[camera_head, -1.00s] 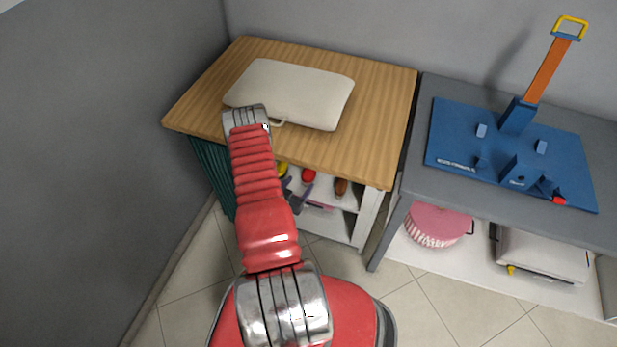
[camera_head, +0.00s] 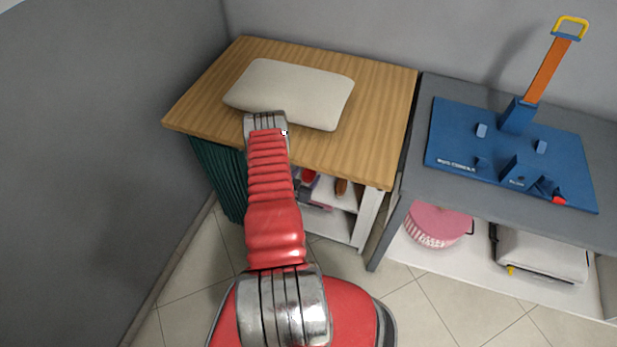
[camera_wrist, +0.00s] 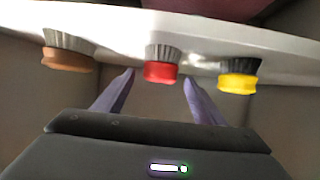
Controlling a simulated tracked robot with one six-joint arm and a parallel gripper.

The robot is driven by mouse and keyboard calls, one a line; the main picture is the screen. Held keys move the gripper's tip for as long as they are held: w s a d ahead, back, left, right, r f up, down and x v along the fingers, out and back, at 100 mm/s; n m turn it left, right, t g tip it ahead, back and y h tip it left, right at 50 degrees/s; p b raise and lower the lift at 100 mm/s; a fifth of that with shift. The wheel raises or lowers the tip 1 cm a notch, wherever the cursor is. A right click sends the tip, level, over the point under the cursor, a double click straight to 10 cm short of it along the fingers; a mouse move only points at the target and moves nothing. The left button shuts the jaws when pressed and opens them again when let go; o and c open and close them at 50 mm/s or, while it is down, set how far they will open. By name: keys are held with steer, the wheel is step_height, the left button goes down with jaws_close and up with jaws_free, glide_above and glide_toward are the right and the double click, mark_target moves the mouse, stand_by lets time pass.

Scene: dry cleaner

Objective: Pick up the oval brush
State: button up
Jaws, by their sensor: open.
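Three brushes stand bristles down on a white shelf in the cabinet, and the wrist view shows them upside down. They are a brown brush (camera_wrist: 68,55), a red brush (camera_wrist: 162,65) and a yellow brush (camera_wrist: 239,78). I cannot tell for sure which one is the oval brush; the brown one (camera_head: 341,187) looks elongated in the head view. My gripper (camera_wrist: 160,78) is open and empty. Its two purple fingers point at the red brush, one to each side of it in the picture, with no visible contact. In the head view my arm hides the yellow brush.
The shelf (camera_wrist: 290,48) is under a wooden top (camera_head: 385,110) carrying a cream cushion (camera_head: 290,92). A green curtain (camera_head: 220,180) hangs at the cabinet's left. A grey table (camera_head: 410,165) with a blue board (camera_head: 465,130) stands at the right. A grey wall is at left.

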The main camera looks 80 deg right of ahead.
mark_target(309, 173)
steer(key=shift+x, duration=1.4)
steer(key=c, duration=1.2)
steer(key=shift+o, duration=0.2)
steer(key=shift+r, duration=0.2)
steer(key=shift+r, duration=4.85)
steer(key=shift+a, duration=0.1)
